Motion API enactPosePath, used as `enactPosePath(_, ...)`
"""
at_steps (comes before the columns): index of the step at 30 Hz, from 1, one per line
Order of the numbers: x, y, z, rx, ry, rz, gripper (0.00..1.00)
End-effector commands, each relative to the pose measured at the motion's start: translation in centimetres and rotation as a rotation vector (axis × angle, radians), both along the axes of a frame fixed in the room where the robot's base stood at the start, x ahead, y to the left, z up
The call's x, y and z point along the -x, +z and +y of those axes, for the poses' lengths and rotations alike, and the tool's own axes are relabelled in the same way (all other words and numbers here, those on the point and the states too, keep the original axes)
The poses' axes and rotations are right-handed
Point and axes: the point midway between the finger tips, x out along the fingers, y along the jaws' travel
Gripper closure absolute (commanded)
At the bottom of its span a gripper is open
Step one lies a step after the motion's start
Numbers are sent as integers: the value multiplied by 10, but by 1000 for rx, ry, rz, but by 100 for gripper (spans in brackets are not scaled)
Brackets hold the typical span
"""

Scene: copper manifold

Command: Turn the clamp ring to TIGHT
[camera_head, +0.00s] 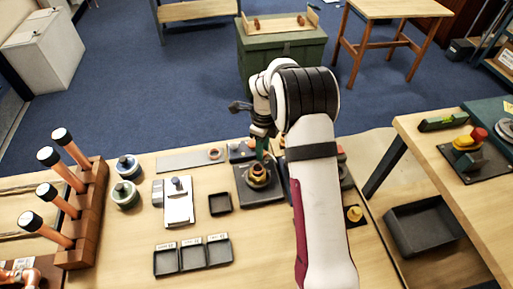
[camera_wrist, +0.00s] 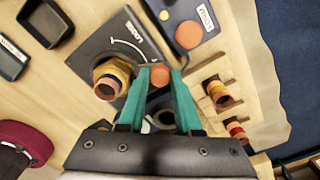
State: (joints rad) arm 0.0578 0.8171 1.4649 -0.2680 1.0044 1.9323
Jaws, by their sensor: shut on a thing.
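The clamp ring (camera_wrist: 109,79) is a brass-coloured ring around a copper pipe end on a dark square plate (camera_wrist: 82,60). The plate carries a white arc and a word that looks like LOOSE. In the head view the ring (camera_head: 258,174) sits on its plate (camera_head: 242,193) near the table's middle. My gripper (camera_wrist: 160,72) has teal fingers, beside the ring on its right in the wrist view. They are closed on an orange-brown round-ended piece, apparently the ring's handle; its join to the ring is unclear. In the head view my gripper (camera_head: 262,150) reaches down behind the ring.
A dark box with a round orange button (camera_wrist: 188,35) lies close by. A wooden rack with copper fittings (camera_wrist: 217,92) stands right of my fingers. In the head view, capped copper tubes (camera_head: 70,148) stand at the left, and small black trays (camera_head: 193,256) lie in front.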

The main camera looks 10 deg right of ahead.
Motion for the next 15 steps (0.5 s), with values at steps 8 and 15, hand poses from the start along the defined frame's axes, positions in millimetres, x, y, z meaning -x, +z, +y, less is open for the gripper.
enactPosePath(8,8,1,-15,1,-252,-2,100)
enactPosePath(15,17,1,-24,1,-436,-2,100)
